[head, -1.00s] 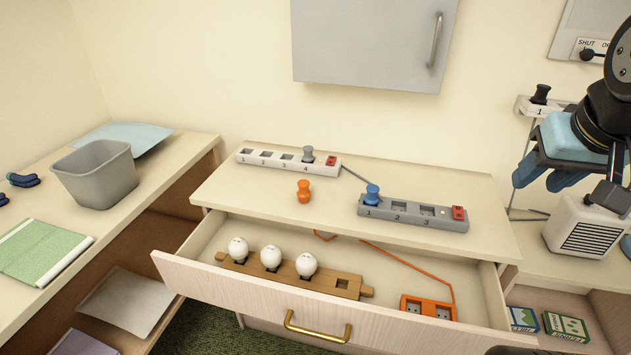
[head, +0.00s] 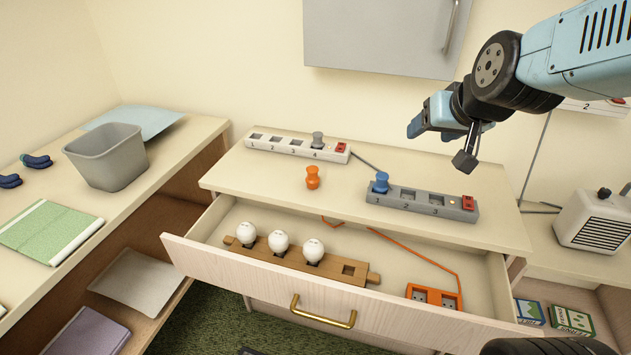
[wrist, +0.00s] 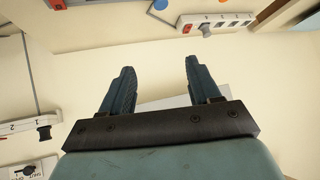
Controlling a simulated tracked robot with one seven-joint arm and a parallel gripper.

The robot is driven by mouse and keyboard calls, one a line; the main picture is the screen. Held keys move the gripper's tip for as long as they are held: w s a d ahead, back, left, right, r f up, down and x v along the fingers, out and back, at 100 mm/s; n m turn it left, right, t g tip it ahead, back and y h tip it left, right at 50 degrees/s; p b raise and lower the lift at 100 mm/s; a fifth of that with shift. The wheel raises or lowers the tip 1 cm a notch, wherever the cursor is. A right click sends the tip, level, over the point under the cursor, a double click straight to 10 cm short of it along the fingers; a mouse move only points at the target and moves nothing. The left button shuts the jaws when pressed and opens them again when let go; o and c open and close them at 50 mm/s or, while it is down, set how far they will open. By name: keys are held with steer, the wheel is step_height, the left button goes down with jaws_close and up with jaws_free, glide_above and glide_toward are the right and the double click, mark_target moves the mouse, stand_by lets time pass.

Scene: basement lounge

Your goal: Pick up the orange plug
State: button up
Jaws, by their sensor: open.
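The orange plug (head: 313,177) stands upright on the dresser top, between the white power strip (head: 297,147) and the grey power strip (head: 421,201). In the wrist view an orange shape shows at the top edge; I cannot tell if it is the plug. My gripper (head: 415,126) is up in the air, to the right of the plug and above the dresser. In the wrist view my gripper (wrist: 157,80) has its two blue fingers wide apart with nothing between them.
A blue plug (head: 381,183) sits in the grey strip and a grey plug (head: 318,140) in the white strip. The open drawer (head: 300,294) holds white bulbs on a wooden rack (head: 348,281) and an orange socket (head: 434,298). A grey cabinet (head: 375,38) hangs above.

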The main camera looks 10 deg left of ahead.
steer(key=w+a+f+t+y, duration=0.1)
steer(key=w+a+f, duration=0.3)
steer(key=a, duration=0.5)
steer(key=t, duration=0.4)
glide_toward(312, 171)
steer(key=shift+h, duration=0.5)
steer(key=x, duration=0.4)
steer(key=shift+w+a+f, duration=0.15)
steer(key=shift+w, duration=0.1)
steer(key=shift+x, duration=2.7)
steer(key=shift+s+a, duration=0.15)
steer(key=shift+a, duration=0.05)
steer(key=c, duration=1)
steer(key=shift+c, duration=0.4)
